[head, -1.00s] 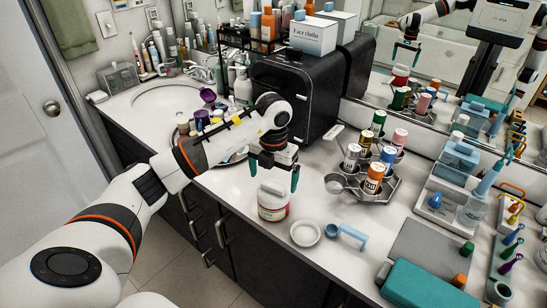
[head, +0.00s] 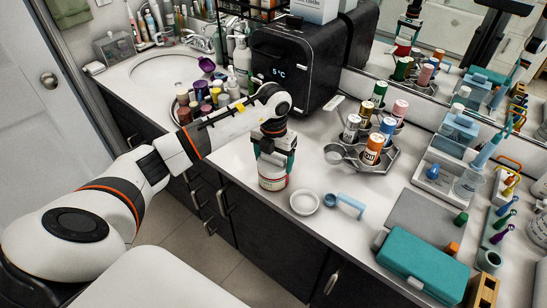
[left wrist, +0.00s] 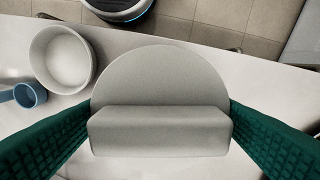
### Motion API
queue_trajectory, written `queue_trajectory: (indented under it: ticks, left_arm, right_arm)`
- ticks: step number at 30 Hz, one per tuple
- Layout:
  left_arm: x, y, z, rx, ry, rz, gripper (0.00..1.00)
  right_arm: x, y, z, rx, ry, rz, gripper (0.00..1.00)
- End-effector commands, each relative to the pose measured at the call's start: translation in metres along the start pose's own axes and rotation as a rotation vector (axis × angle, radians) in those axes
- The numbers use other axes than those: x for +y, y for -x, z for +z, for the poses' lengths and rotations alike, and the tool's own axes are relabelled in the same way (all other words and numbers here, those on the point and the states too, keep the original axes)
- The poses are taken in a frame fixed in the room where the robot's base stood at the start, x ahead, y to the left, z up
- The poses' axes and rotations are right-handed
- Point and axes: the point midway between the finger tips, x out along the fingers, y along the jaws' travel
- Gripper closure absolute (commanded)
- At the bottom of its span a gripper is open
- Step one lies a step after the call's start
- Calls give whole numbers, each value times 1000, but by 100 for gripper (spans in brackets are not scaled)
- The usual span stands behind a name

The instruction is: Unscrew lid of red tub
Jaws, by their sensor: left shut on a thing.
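The green fingers meet the two ends of the bar, so the gripper is shut on the lid. The gripper hides most of the tub's top in the head view. My right gripper does not show.
A shallow white dish (head: 304,203) and a blue scoop (head: 345,204) are right of the tub. A dark boxy appliance (head: 300,65) stands behind. Cans sit in a metal holder (head: 372,172). A teal case (head: 425,264) lies front right. The counter edge is close in front.

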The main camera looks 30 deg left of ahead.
Motion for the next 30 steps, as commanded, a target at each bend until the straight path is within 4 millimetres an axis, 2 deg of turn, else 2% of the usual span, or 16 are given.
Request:
queue_trajectory:
  ticks: [1,4,8,16,26,30]
  left_arm:
    - [0,0,0,0,0,0,32]
    - [0,0,0,0,0,0,46]
    - [0,2,0,0,56,-1,47]
    - [0,2,0,0,369,-1,47]
    - [0,0,0,0,405,-1,47]
    - [0,3,0,0,506,-1,47]
  right_arm:
    - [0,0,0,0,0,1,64]
    - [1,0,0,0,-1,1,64]
    - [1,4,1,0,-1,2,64]
    - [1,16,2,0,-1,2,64]
    - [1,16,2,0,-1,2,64]
    - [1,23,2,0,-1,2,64]
